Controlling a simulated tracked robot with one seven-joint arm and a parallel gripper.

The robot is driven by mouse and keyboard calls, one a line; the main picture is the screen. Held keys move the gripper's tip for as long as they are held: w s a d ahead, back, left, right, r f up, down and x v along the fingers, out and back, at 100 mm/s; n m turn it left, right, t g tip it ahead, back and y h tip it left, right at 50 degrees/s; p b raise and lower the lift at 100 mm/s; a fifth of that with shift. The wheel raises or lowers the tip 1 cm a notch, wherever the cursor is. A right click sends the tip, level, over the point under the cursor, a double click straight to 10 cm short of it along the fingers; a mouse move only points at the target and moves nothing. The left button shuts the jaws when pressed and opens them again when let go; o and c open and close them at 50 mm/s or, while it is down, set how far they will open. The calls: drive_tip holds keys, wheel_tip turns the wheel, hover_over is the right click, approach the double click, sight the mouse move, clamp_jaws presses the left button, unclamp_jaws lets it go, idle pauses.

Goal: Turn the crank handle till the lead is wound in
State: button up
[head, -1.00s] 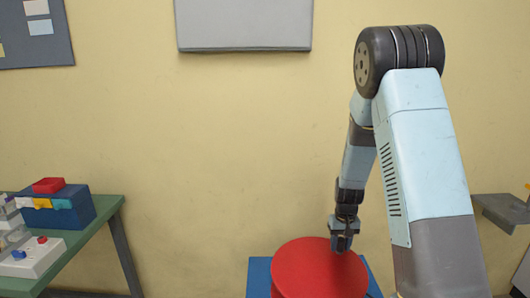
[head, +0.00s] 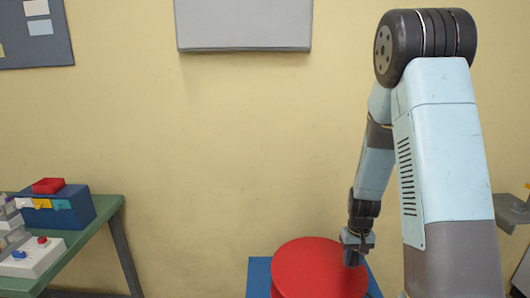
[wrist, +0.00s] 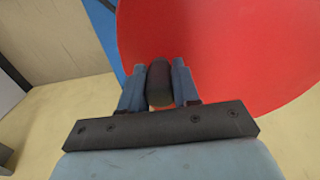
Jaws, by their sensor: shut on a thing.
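A large round red drum (head: 312,265) stands on a blue base (head: 259,277) at the bottom middle of the head view. Its red face fills the upper right of the wrist view (wrist: 225,50). My gripper (head: 354,258) is at the right edge of the drum. In the wrist view my gripper (wrist: 159,84) is shut on a dark crank handle (wrist: 159,83), with one finger on each side of it. The lead is not visible in either view.
A green table (head: 88,238) at the left bears a blue box (head: 80,207) and a white box with knobs (head: 38,259). A grey panel (head: 243,24) hangs on the wall. A grey shelf (head: 509,211) is at the far right.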

drive_tip(key=shift+o, duration=0.4)
drive_tip(key=s, duration=0.2)
drive_tip(key=s+a, duration=0.1)
drive_tip(key=s, duration=0.1)
drive_tip(key=s+a, duration=0.1)
drive_tip(key=shift+s+a, duration=0.25)
drive_tip(key=shift+s, duration=0.5)
drive_tip(key=shift+c, duration=0.4)
drive_tip(key=o, duration=1.6)
drive_tip(key=shift+r, duration=0.1)
drive_tip(key=shift+r, duration=3.9)
drive_tip(key=shift+r, duration=0.1)
